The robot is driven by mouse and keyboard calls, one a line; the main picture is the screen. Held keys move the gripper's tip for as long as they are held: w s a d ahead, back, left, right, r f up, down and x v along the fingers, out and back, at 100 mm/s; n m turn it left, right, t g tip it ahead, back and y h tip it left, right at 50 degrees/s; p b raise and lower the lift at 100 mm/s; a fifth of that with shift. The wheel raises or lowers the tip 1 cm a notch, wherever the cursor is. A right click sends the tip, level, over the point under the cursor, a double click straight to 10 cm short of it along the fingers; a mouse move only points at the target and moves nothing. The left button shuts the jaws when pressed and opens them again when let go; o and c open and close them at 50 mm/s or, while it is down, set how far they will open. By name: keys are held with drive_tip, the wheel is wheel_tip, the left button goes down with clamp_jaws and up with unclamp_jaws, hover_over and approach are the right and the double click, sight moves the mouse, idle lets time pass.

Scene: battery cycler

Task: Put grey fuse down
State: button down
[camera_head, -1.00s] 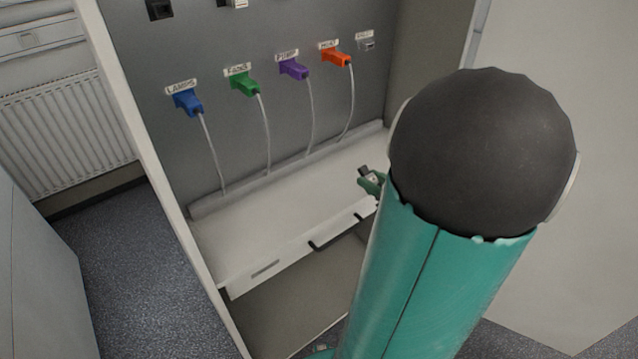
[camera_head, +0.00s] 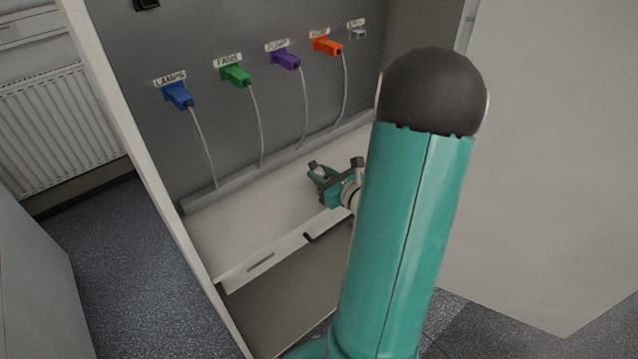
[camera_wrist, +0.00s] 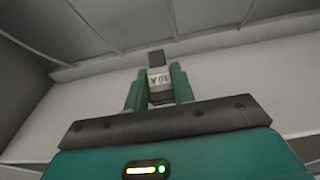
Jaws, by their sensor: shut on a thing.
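My gripper (camera_wrist: 158,90) is shut on the grey fuse (camera_wrist: 156,60), which stands out between the two green fingers in the wrist view. The fuse is a small grey block with a white label that seems to read 10 A. In the head view my gripper (camera_head: 315,174) is over the white shelf (camera_head: 225,237) inside the cabinet, right of the shelf's middle. The fuse itself is too small to make out clearly there. I cannot tell whether the fuse touches the shelf.
Blue (camera_head: 178,95), green (camera_head: 236,75), purple (camera_head: 285,59) and orange (camera_head: 327,46) plugs sit in the grey back panel, their cables hanging to the shelf's rear. A raised lip (camera_head: 265,262) edges the shelf's front. The shelf's left part is clear.

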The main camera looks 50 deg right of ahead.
drive_tip(key=f, duration=0.2)
drive_tip(key=shift+w+f, duration=0.35)
drive_tip(key=shift+w, duration=0.05)
drive_tip(key=shift+f, duration=0.55)
drive_tip(key=shift+s, duration=0.1)
drive_tip(key=shift+f, duration=0.15)
drive_tip(key=c, duration=1.2)
unclamp_jaws()
drive_tip(key=shift+o, duration=0.2)
